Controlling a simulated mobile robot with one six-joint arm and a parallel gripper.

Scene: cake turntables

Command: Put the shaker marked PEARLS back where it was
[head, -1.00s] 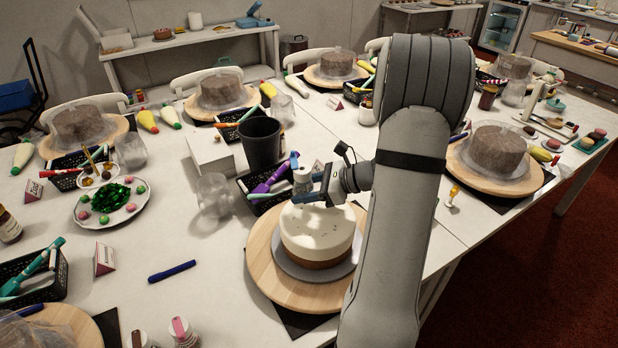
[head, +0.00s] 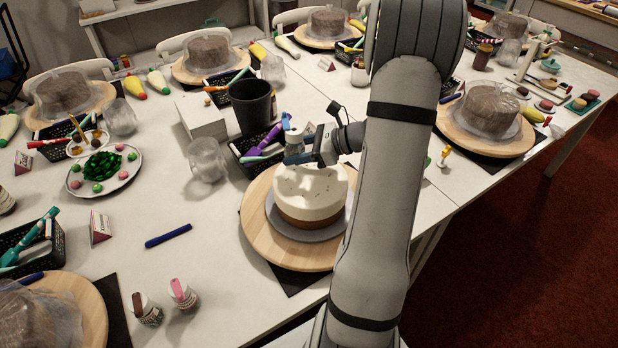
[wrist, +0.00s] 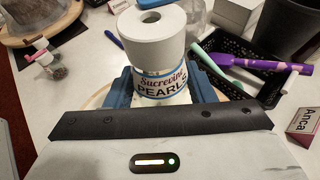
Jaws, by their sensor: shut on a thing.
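My gripper (head: 297,158) is shut on a shaker (head: 292,140) above the far side of a cream-topped cake (head: 310,190). Two other shakers, one brown-topped (head: 147,309) and one pink-topped (head: 183,294), stand at the table's near edge.
Behind the cake are a black basket (head: 245,158) with a purple tool, a dark cup (head: 251,105) and a clear jar (head: 207,160). A blue pen (head: 168,236) lies left of the turntable, with bare tabletop around it. A name card (head: 100,229) stands further left.

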